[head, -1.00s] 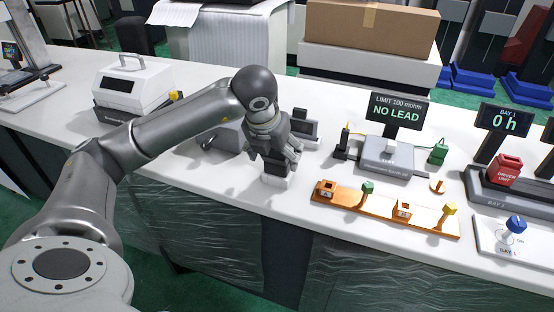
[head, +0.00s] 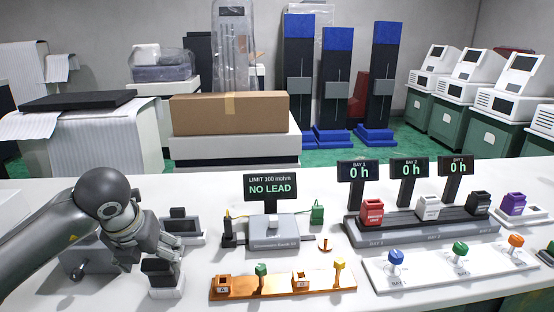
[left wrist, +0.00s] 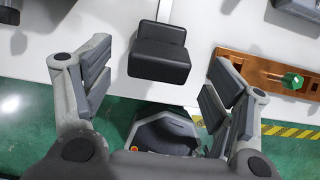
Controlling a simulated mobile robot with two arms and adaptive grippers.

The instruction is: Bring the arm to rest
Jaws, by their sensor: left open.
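My left gripper (head: 150,262) hangs over the white counter (head: 215,220) at the left, just above a small black block on a white base (head: 162,275). In the left wrist view my left gripper (left wrist: 155,95) has its fingers spread wide apart. The black block (left wrist: 160,52) stands on the counter between and beyond the fingers, with clear gaps on both sides. Nothing is held. My right gripper is in neither view.
An orange rack (head: 275,286) with sockets and coloured plugs lies to the right of the gripper. Behind it stands a tester with a "NO LEAD" screen (head: 272,187). Three bays (head: 420,228) with "0 h" displays and coloured knobs are farther right. A cardboard box (head: 228,120) sits behind.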

